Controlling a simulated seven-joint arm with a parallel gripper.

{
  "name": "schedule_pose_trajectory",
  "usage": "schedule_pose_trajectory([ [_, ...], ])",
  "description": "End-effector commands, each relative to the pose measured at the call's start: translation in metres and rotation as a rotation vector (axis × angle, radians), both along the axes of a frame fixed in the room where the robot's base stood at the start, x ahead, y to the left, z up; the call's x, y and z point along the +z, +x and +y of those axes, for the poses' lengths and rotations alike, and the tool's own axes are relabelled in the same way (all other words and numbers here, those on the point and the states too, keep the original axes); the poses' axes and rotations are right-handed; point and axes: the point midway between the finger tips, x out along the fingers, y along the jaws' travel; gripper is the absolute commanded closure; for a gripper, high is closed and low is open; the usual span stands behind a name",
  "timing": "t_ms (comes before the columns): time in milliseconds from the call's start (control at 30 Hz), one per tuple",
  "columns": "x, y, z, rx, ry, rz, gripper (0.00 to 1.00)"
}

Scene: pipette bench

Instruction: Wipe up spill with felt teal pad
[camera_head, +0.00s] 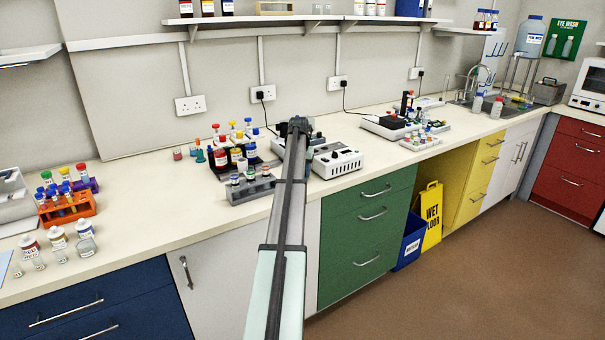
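My arm reaches up the middle of the view over the bench, and its dark far end (298,126) is above the counter near the back. I cannot make out gripper fingers there, nor whether anything is held. I cannot pick out a teal felt pad. No spill can be told on the pale worktop (150,205); the arm hides part of the counter behind it. Small green and yellow items (520,103) lie by the sink, too small to identify.
An orange tube rack (67,208) and several jars (58,238) stand at left. A dark bottle tray, a grey vial rack (252,190) and a white instrument (336,161) crowd around the arm's end. More devices (390,126) stand right. The left-centre worktop is clear.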

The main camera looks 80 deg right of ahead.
Motion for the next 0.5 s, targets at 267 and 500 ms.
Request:
schedule_pose_trajectory([
  [267,0.0,0.015,0.014,0.0,0.001,-0.001,0.9],
  [500,-0.001,0.027,0.026,0.001,0.001,-0.001,0.9],
])
